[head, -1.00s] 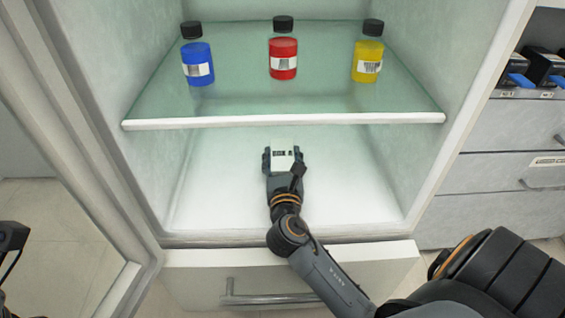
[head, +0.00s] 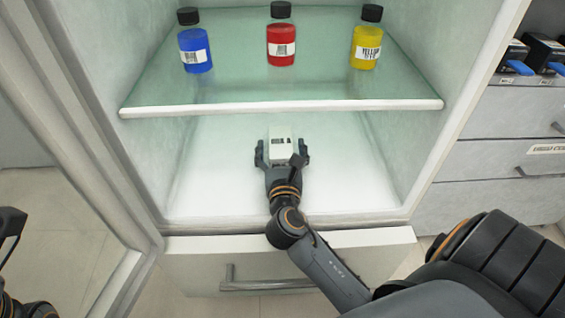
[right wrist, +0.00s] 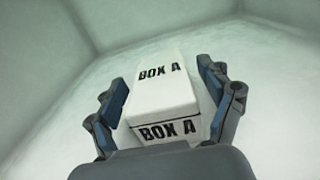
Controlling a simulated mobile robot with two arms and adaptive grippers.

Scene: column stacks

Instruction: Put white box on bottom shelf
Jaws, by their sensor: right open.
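The white box (head: 281,147) stands on the bottom shelf (head: 215,185) of the cabinet, below the glass shelf. In the right wrist view the white box (right wrist: 163,95) shows "BOX A" on two faces. My right gripper (head: 282,150) is open, with one finger on each side of the box; in the right wrist view the gripper (right wrist: 163,90) shows a gap beside the box at both fingers. Part of my left arm shows at the left edge of the head view; its gripper's state is unclear.
A blue bottle (head: 195,50), a red bottle (head: 281,45) and a yellow bottle (head: 366,47) stand on the glass shelf (head: 280,107) above. The open door (head: 75,130) is at the left. A drawer (head: 205,262) is below. The bottom shelf is clear around the box.

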